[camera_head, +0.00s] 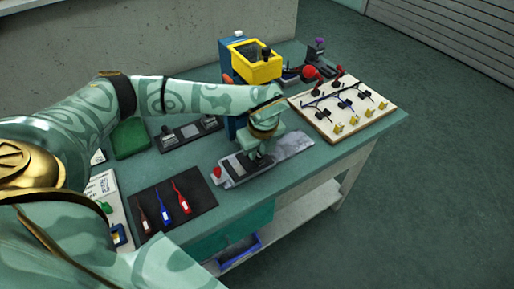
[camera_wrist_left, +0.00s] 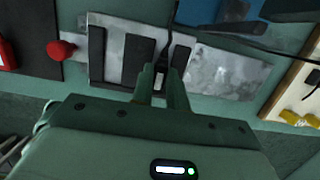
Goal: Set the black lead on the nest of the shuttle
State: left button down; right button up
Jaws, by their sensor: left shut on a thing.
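The shuttle (camera_head: 226,180) is a grey metal plate on the bench, with a red knob (camera_head: 216,172) at its left end and dark blocks on top. In the left wrist view the shuttle (camera_wrist_left: 112,57) shows dark upright bars and lighter strips between them. My left gripper (camera_head: 260,158) is over the right part of the shuttle. In the left wrist view its fingers (camera_wrist_left: 162,88) are shut on the black lead (camera_wrist_left: 169,35), whose thin cable runs up out of view. The fingers hide the gripped end, so I cannot tell whether it touches the nest. My right gripper is not in view.
A pale board (camera_head: 375,118) with plugs and yellow blocks stands to the right. A yellow box (camera_head: 257,72) on a blue stand rises behind the gripper. The bench front edge is close.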

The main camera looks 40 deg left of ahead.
pick_arm(q)
jog(key=shift+s+f, duration=0.2)
jog(key=shift+f, duration=0.1)
jog(key=c, duration=1.3)
grip_release()
jog(key=shift+d+f, duration=0.1)
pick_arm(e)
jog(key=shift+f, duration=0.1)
pick_arm(q)
jog(key=r+p, duration=0.2)
jog(key=r, duration=0.1)
jog(key=shift+a+r+p, duration=0.1)
jog(key=shift+a+p, duration=0.1)
jog(key=shift+p, duration=0.15)
jog(key=p+v, duration=0.2)
jog(key=v, duration=0.1)
jog(key=p+v, duration=0.1)
jog(key=p, duration=0.1)
jog(key=shift+w+a+r, duration=0.3)
jog(key=shift+r, duration=0.2)
jog(key=shift+f, duration=0.1)
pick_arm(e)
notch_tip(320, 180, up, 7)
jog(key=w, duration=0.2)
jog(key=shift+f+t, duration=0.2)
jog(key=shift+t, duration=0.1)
